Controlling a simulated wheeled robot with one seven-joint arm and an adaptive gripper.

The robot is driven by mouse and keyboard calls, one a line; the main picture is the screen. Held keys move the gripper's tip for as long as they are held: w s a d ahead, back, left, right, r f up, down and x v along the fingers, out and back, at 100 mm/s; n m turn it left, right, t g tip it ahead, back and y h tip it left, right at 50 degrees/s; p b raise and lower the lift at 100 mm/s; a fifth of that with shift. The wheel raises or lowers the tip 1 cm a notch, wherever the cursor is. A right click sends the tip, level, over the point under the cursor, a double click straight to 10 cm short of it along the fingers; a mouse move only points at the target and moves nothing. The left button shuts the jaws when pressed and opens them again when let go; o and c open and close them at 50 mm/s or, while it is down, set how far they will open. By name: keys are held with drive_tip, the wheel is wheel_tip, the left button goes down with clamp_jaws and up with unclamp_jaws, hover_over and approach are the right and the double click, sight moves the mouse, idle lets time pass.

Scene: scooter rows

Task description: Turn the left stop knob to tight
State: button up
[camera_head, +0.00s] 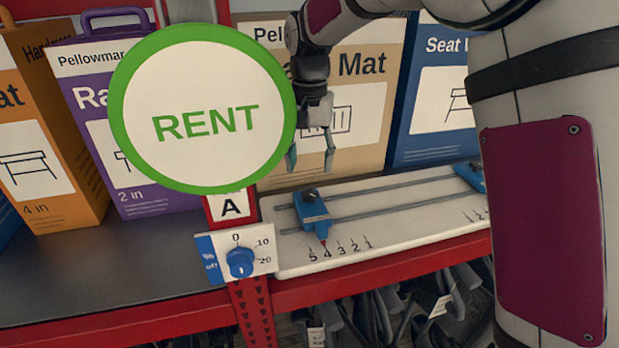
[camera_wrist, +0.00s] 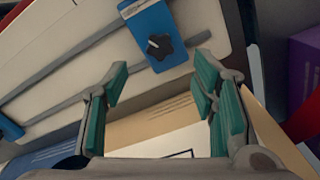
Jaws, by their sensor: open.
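The left stop (camera_head: 314,213) is a blue block on the rails of a white board (camera_head: 385,225), with its red pointer near the 4 mark. Its black star-shaped knob (camera_head: 310,193) is on top; the knob also shows in the wrist view (camera_wrist: 159,46), with a white mark on it. My gripper (camera_head: 311,158) is open and empty, fingers pointing down above and behind the knob. In the wrist view my gripper (camera_wrist: 160,72) has the knob just beyond the fingertips, apart from them. Whether the knob is tight cannot be told.
A round RENT sign (camera_head: 205,110) stands close on the left. A blue dial (camera_head: 240,262) sits below it. Boxes, including a tan mat box (camera_head: 370,80) and a blue box (camera_head: 440,130), stand behind the board. The right stop (camera_head: 470,176) is partly hidden by my arm.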

wheel_tip(320, 180, up, 5)
drive_tip(key=shift+f, duration=0.2)
